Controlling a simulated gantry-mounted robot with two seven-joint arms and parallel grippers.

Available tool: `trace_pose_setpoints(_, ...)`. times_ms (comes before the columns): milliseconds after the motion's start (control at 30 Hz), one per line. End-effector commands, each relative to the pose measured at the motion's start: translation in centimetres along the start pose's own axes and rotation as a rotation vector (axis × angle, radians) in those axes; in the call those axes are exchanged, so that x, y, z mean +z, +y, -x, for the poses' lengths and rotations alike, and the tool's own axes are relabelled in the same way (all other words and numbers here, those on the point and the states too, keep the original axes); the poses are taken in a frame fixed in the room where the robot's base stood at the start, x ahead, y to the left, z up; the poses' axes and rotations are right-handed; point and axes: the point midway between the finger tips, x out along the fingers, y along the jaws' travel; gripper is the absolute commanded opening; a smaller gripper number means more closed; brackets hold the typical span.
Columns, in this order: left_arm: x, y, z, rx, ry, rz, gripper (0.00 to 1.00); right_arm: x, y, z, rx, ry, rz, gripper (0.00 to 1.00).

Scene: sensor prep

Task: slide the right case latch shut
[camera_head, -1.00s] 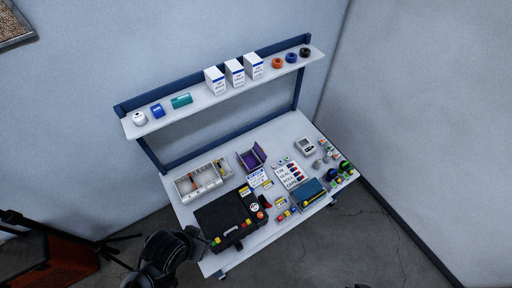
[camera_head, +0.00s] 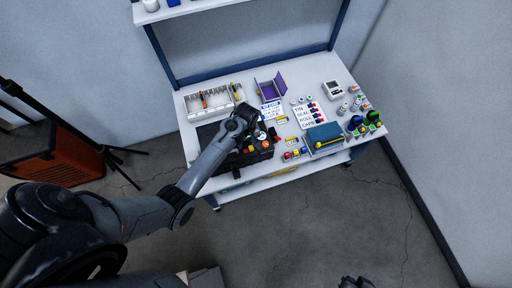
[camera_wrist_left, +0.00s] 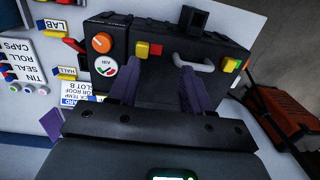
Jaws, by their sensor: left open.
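The black case (camera_head: 206,133) lies on the workbench, largely hidden by my left arm in the head view. In the left wrist view the case (camera_wrist_left: 200,30) shows its front with a grey handle (camera_wrist_left: 188,62) between two latches with red and yellow parts. The right case latch (camera_wrist_left: 148,49) is on the picture's left there, and the other latch (camera_wrist_left: 230,65) is on the picture's right. My left gripper (camera_wrist_left: 160,85) is open and empty; its fingers point at the case front around the right latch, contact unclear. My right gripper (camera_head: 357,283) barely shows at the bottom edge.
An orange knob (camera_wrist_left: 101,43) and a round gauge (camera_wrist_left: 105,66) are beside the right latch. A divided bin (camera_head: 213,99), a purple holder (camera_head: 270,86), a label board (camera_head: 308,115) and a blue box (camera_head: 325,134) crowd the bench. The floor in front is clear.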

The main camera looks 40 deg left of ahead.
Motion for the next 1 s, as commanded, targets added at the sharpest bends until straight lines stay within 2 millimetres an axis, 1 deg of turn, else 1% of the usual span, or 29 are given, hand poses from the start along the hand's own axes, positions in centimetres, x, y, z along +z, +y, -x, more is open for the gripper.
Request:
trace_pose_setpoints(33,-0.7,1.1,0.2,0.021,0.012,0.0,0.49,0.2,-0.1,-0.8,-0.001,0.003,0.0,0.0)
trace_pose_setpoints(100,-1.1,1.9,0.7,0.035,0.02,-0.001,0.49,0.2,-0.2,-1.1,-0.003,0.005,-0.001,0.0)
trace_pose_setpoints(167,-1.3,2.3,0.7,0.042,0.025,-0.001,0.49,0.1,-0.3,-1.1,-0.005,0.008,-0.003,0.0)
trace_pose_setpoints(267,-1.4,2.5,0.1,0.045,0.027,-0.002,0.49,0.1,-0.3,-1.2,-0.008,0.01,-0.005,0.0)
trace_pose_setpoints(367,-1.4,2.5,-1.2,0.044,0.027,-0.002,0.49,0.1,-0.4,-1.4,-0.009,0.011,-0.007,0.0)
trace_pose_setpoints(600,-1.6,2.7,-5.2,0.044,0.027,-0.003,0.49,0.4,-0.4,-2.3,-0.01,0.011,-0.009,0.0)
trace_pose_setpoints(700,-1.6,2.8,-6.7,0.044,0.028,-0.003,0.49,0.5,-0.4,-2.6,-0.009,0.011,-0.009,0.0)
trace_pose_setpoints(833,-1.7,2.8,-8.2,0.043,0.027,-0.002,0.49,0.7,-0.5,-3.0,-0.009,0.01,-0.009,0.0)
trace_pose_setpoints(1000,-1.7,2.9,-9.1,0.045,0.028,-0.002,0.49,0.8,-0.4,-3.3,-0.008,0.008,-0.008,0.0)
